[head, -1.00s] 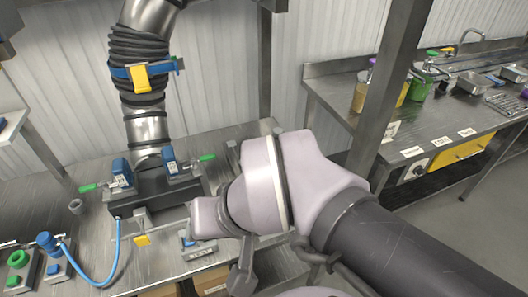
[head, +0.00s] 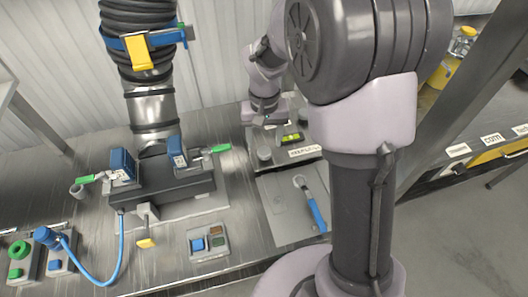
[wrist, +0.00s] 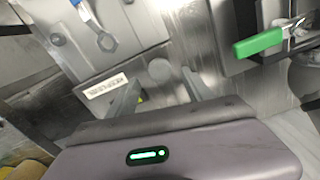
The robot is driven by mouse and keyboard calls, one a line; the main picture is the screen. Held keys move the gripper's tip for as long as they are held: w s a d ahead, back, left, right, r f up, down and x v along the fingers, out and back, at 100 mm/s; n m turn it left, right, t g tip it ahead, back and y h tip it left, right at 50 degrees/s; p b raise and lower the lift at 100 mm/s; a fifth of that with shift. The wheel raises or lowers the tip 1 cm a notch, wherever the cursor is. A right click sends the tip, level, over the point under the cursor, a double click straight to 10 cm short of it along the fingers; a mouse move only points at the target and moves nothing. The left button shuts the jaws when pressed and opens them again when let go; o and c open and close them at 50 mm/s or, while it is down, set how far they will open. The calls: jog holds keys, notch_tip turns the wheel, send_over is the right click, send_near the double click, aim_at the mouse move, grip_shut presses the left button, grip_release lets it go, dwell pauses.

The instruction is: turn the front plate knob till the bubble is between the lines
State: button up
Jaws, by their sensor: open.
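The levelling plate stands at the back of the bench right of centre in the head view. It carries a yellow-green bubble vial (head: 293,138) and a short grey round knob (head: 264,153) at its front left, beside a white label (head: 304,151). The bubble and lines are too small to read. My gripper (wrist: 162,82) is open and empty in the wrist view. The knob (wrist: 158,69) shows beyond and between its two fingers; contact cannot be told. In the head view my wrist is above and behind the knob, and the fingertips are unclear.
A blue-handled wrench (head: 312,205) lies on a grey panel in front of the plate. A dark clamp block (head: 180,190) with green-handled levers stands to the left; one green handle (wrist: 260,43) is near my gripper.

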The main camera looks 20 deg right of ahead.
aim_at(265, 151)
notch_tip(265, 151, down, 6)
jog(key=shift+r+b, duration=0.25)
jog(key=shift+b, duration=0.45)
grip_shut()
jog(key=m+b, duration=0.1)
jog(key=m, duration=0.5)
jog(key=shift+m, duration=0.3)
jog(key=m+b, duration=0.1)
jog(key=m, duration=0.5)
jog(key=shift+m, duration=0.3)
